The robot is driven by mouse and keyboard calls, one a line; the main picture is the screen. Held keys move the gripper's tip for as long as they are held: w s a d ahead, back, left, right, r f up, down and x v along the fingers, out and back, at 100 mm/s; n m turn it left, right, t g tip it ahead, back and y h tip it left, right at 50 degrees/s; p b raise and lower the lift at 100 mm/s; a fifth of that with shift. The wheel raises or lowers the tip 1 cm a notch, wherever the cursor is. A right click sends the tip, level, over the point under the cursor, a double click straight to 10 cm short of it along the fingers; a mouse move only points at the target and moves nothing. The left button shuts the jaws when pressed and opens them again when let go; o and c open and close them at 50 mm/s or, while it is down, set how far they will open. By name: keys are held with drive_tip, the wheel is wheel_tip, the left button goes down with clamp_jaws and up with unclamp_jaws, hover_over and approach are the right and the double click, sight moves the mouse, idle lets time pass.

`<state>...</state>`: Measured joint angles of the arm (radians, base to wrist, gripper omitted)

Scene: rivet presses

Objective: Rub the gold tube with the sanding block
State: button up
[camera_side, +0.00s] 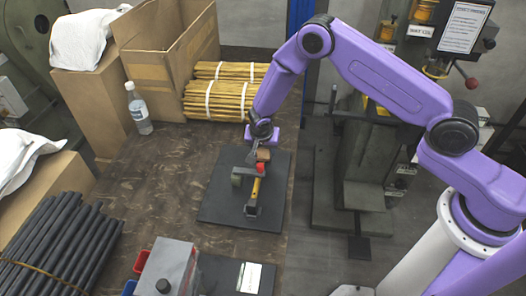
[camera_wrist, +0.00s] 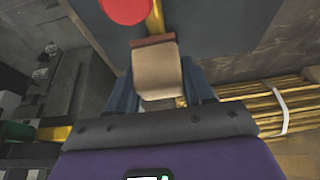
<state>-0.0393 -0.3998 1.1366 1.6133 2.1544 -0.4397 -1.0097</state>
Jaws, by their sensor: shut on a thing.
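My gripper (camera_side: 261,146) is shut on the sanding block (camera_wrist: 157,70), a tan block with a reddish-brown strip along its far edge. In the side view the block (camera_side: 263,155) shows as a small brown piece below the gripper. The gold tube (camera_side: 255,189) lies over a dark mat (camera_side: 221,200), with its near end at a black holder (camera_side: 251,209). In the wrist view the tube (camera_wrist: 155,18) runs out past the block's far edge. The block is at the tube's far part; I cannot tell whether they touch.
A red round part (camera_wrist: 124,10) sits beside the tube, close to the block. A green cylinder (camera_side: 238,178) stands left of it. Bundled yellow sticks (camera_side: 215,100), an open carton (camera_side: 165,70) and a bottle (camera_side: 138,108) stand behind. A grey box (camera_side: 168,268) is in front.

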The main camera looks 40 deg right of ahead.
sight(263, 158)
drive_tip(key=shift+w+d+r, duration=0.25)
drive_tip(key=shift+w+d, duration=0.3)
drive_tip(key=shift+d, duration=0.2)
drive_tip(key=shift+w+d+r, duration=0.2)
drive_tip(key=shift+d+r, duration=0.1)
drive_tip(key=shift+r, duration=0.1)
drive_tip(key=shift+s+a+f, duration=0.45)
drive_tip(key=shift+s+a, duration=0.05)
drive_tip(key=shift+a, duration=0.15)
drive_tip(key=shift+s+a+f, duration=0.1)
drive_tip(key=shift+s+a, duration=1.5)
drive_tip(key=shift+a, duration=0.05)
drive_tip(key=shift+a+r, duration=0.15)
drive_tip(key=shift+r, duration=0.7)
drive_tip(key=r, duration=0.5)
drive_tip(key=shift+d+r, duration=0.2)
drive_tip(key=shift+r, duration=0.2)
drive_tip(key=shift+w, duration=0.1)
